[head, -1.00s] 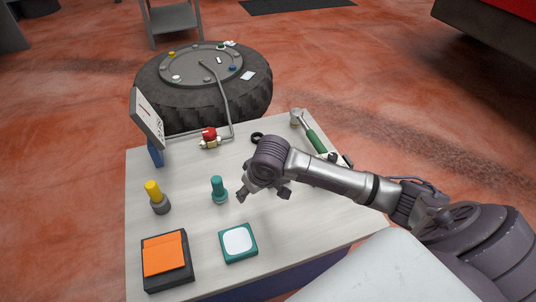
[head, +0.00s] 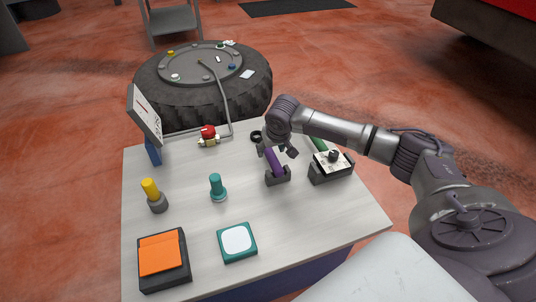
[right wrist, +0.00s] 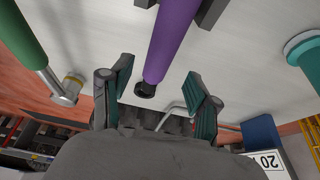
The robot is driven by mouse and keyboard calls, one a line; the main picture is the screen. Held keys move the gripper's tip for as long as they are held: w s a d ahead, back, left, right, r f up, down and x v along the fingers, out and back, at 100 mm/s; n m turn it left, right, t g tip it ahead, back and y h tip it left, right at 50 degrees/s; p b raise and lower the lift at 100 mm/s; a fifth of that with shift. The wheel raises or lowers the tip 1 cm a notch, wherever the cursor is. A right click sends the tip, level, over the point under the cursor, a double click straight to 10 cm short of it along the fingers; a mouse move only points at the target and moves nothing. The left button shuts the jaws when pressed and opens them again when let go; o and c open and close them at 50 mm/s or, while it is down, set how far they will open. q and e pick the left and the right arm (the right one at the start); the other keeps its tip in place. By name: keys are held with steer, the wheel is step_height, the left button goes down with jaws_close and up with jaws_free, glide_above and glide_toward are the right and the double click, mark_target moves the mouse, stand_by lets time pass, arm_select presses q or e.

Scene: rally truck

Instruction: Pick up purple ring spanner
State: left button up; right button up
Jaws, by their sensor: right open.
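The purple ring spanner (head: 274,161) stands tilted in a small dark holder (head: 278,177) on the white table in the head view. It also shows in the right wrist view (right wrist: 172,40), with its dark ring end between the fingers. My right gripper (head: 279,150) is open over the spanner's upper end; in the right wrist view its two fingers (right wrist: 162,92) stand apart on either side of it, with gaps. The gripper hides the spanner's top in the head view. My left gripper is not in view.
A dark box with a pale top (head: 333,163) is right of the holder. A teal peg (head: 217,186) stands left.

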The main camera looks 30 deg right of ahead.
mark_target(270, 150)
steer(key=shift+w+d+f, duration=0.1)
steer(key=shift+w+f, duration=0.15)
steer(key=shift+f, duration=0.15)
steer(key=b+x, duration=0.2)
steer(key=x, duration=0.1)
steer(key=shift+w+d+f, duration=0.2)
steer(key=shift+w, duration=0.15)
steer(key=shift+w+f, duration=0.2)
steer(key=shift+f, duration=0.05)
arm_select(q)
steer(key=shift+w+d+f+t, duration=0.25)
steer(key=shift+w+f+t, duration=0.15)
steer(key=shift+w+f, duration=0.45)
arm_select(e)
jaws_close()
